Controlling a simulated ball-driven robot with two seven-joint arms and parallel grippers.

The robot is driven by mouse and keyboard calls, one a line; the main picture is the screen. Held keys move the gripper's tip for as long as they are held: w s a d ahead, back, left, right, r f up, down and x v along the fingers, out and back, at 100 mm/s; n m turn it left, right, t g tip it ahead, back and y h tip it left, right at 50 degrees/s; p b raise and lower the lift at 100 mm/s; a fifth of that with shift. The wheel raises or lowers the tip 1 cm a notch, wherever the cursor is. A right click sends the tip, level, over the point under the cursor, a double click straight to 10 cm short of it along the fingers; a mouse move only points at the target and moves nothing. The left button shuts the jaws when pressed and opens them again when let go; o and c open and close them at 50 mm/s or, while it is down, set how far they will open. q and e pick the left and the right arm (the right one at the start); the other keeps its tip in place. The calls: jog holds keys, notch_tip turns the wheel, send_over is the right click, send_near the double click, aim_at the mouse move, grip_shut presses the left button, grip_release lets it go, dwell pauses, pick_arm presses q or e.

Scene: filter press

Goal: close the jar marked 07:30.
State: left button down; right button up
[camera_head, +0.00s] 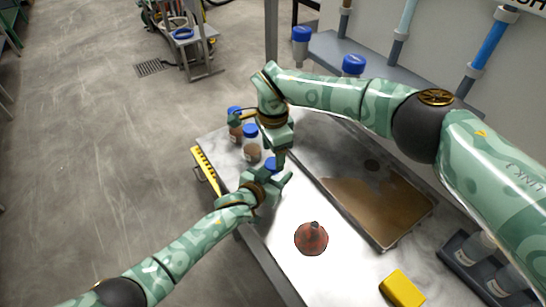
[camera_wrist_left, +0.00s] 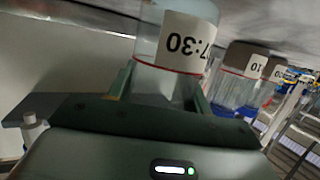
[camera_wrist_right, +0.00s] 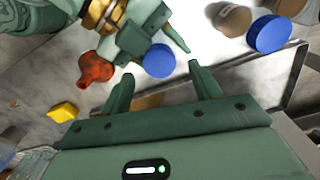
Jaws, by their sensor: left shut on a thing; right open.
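The jar marked 07:30 (camera_wrist_left: 182,45) shows in the left wrist view with its label upside down. It is clear there, between the fingers of my left gripper (camera_wrist_left: 165,85), which is shut on it. In the head view my left gripper (camera_head: 272,186) holds it over the table's left part, and its blue lid (camera_head: 271,164) shows at the top. The lid also shows in the right wrist view (camera_wrist_right: 159,60). How tightly it sits I cannot tell. My right gripper (camera_head: 279,157) is open just above the lid, its fingertips (camera_wrist_right: 161,72) apart near it.
Two blue-lidded jars (camera_head: 251,147) (camera_head: 235,122) stand close behind on the table. A brown-filled tray (camera_head: 325,178) lies to the right. A red funnel (camera_head: 311,239) and yellow block (camera_head: 402,290) lie in front. A dark rack (camera_head: 452,252) stands at right.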

aim_at(273, 163)
jog(key=shift+r, duration=0.65)
jog(key=shift+c, duration=0.3)
notch_tip(273, 163, up, 4)
jog(key=shift+f+n, duration=0.25)
jog(key=shift+n, duration=0.75)
jog(key=shift+f, duration=0.1)
jog(key=shift+f, duration=3.95)
jog(key=shift+c, duration=0.2)
